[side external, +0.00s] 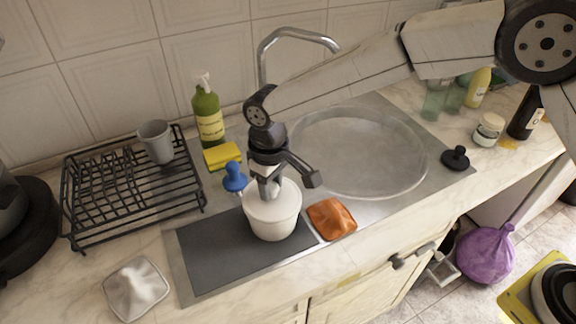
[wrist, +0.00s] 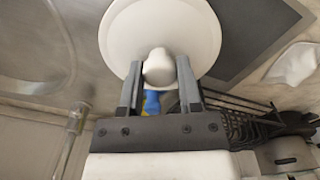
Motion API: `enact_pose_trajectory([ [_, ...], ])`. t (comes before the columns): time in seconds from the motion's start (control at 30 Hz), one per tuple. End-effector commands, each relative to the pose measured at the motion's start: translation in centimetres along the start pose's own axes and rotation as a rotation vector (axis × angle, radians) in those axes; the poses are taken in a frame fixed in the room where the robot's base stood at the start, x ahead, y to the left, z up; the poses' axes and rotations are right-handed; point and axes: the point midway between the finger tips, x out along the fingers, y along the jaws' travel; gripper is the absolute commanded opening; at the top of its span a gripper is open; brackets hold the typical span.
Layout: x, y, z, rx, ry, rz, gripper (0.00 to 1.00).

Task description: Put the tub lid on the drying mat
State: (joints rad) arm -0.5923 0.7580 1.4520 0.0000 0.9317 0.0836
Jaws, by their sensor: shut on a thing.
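A white tub (side external: 273,222) stands at the right end of the dark grey drying mat (side external: 225,258), beside the sink. My gripper (side external: 270,188) points down over the tub's top. In the wrist view, its two fingers (wrist: 159,88) are shut on the round knob of the white tub lid (wrist: 160,28). The lid shows from above as a pale disc, and in the side view its rim (side external: 285,197) is at the tub's top. I cannot tell whether it still touches the tub. The mat also shows in the wrist view (wrist: 262,30).
A black dish rack (side external: 135,215) with a grey cup stands at left. A blue-handled brush (side external: 234,178), yellow sponge (side external: 222,156) and green bottle (side external: 207,112) are behind the tub. An orange cloth (side external: 331,219) lies right of it. The mat's left part is bare.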

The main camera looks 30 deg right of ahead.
Motion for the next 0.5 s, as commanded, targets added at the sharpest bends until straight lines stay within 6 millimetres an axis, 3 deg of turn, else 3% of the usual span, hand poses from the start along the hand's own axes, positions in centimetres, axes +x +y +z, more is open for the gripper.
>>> enact_pose_trajectory([
  [0.5,-2.1,0.0,0.0,0.000,0.001,0.000,0.00],
])
